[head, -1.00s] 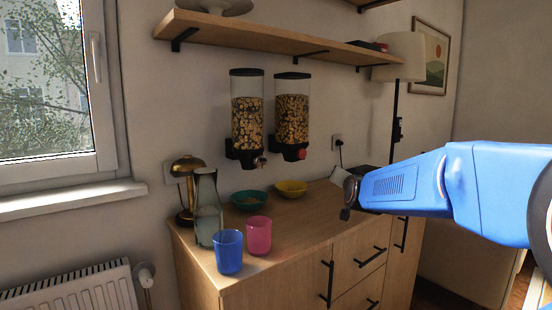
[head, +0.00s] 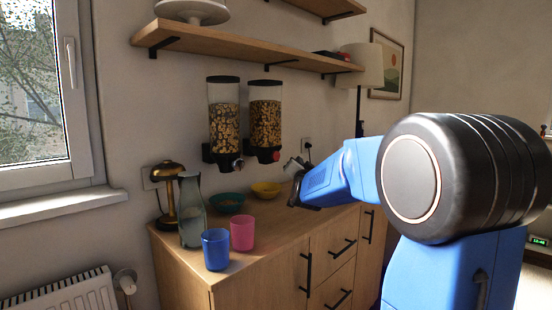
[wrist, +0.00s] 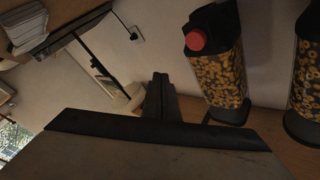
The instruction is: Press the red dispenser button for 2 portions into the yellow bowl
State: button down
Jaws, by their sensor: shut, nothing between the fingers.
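The right cereal dispenser (head: 265,115) hangs on the wall and has a red button (head: 276,156) at its base. The red button also shows large in the wrist view (wrist: 195,40), where the dispenser appears upside down. The yellow bowl (head: 265,191) stands on the counter below this dispenser; its contents are hard to make out. My gripper (head: 292,203) is right of the bowl, lower than the button and apart from it. In the wrist view my gripper (wrist: 160,84) is shut and empty, with the button up and to the right of its tips.
A second dispenser (head: 223,120) hangs to the left, above a green bowl (head: 226,202). A glass bottle (head: 192,215), a brass lamp (head: 168,190), a blue cup (head: 216,248) and a pink cup (head: 242,232) stand on the counter's left. A shelf (head: 240,47) runs above.

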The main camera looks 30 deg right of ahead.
send_near(279, 155)
jog(key=shift+w+d+r, duration=0.15)
jog(key=shift+w+d, duration=0.7)
jog(key=shift+w, duration=0.1)
jog(key=shift+w+d+r, duration=0.15)
jog(key=shift+w+d, duration=0.65)
jog(key=shift+w, duration=0.15)
jog(key=shift+w, duration=0.15)
dwell(0.7)
jog(key=shift+w+a, duration=0.15)
jog(key=shift+w, duration=0.1)
jog(key=shift+w+a, duration=0.2)
jog(key=shift+w, duration=0.4)
dwell(1.1)
jog(key=shift+s, duration=0.1)
jog(key=shift+s+d, duration=0.35)
jog(key=shift+s, duration=0.55)
jog(key=shift+s, duration=0.1)
jog(key=s, duration=0.1)
jog(key=s+d, duration=0.1)
jog(key=s, duration=0.2)
jog(key=shift+s+d, duration=0.3)
jog(key=shift+d, duration=0.05)
